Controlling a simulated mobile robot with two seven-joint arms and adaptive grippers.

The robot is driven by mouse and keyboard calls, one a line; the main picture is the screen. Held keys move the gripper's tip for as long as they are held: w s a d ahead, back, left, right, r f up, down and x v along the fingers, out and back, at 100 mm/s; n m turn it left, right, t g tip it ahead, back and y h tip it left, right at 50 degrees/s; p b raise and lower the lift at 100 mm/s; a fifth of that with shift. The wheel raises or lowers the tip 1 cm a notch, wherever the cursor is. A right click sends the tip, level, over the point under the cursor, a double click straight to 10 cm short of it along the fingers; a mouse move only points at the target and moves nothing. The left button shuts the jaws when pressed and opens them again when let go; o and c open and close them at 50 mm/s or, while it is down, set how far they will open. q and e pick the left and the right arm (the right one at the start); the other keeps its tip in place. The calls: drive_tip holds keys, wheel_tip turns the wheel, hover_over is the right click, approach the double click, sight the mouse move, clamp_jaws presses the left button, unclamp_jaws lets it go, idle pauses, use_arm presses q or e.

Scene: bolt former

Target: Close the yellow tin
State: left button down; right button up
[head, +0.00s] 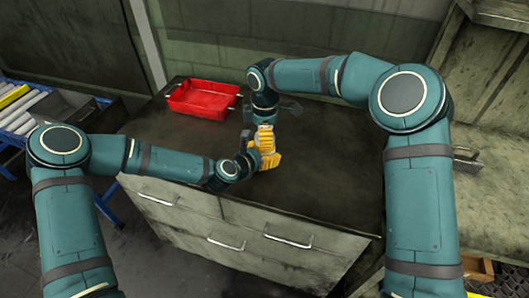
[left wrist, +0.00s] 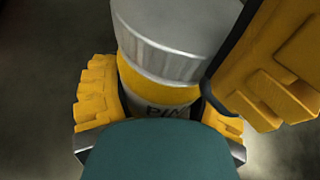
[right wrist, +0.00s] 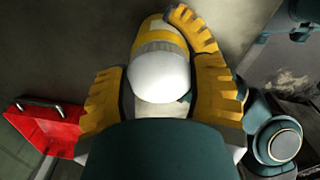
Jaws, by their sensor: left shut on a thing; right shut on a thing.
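The yellow tin (left wrist: 150,92) has dark lettering and stands between the yellow fingers of my left gripper (left wrist: 162,105), which is shut on it. A silver-grey lid (left wrist: 170,40) is at the tin's top end; the right wrist view shows its pale, shiny top (right wrist: 158,78). My right gripper (right wrist: 160,88) is shut on the lid, its fingers on either side. I cannot tell whether the lid is fully seated. In the head view both grippers meet above the worktop, the right (head: 265,137) above the left (head: 262,160), hiding most of the tin.
A red tray (head: 203,99) lies on the dark worktop (head: 320,185) behind and left of the grippers. Drawers with metal handles (head: 288,241) form the front. A roller conveyor (head: 20,110) is at the far left. The worktop right of the grippers is clear.

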drive_tip(key=m, duration=0.3)
drive_tip(key=o, duration=1.2)
drive_tip(key=shift+o, duration=0.2)
drive_tip(key=shift+r, duration=2.3)
drive_tip(key=shift+o, duration=0.3)
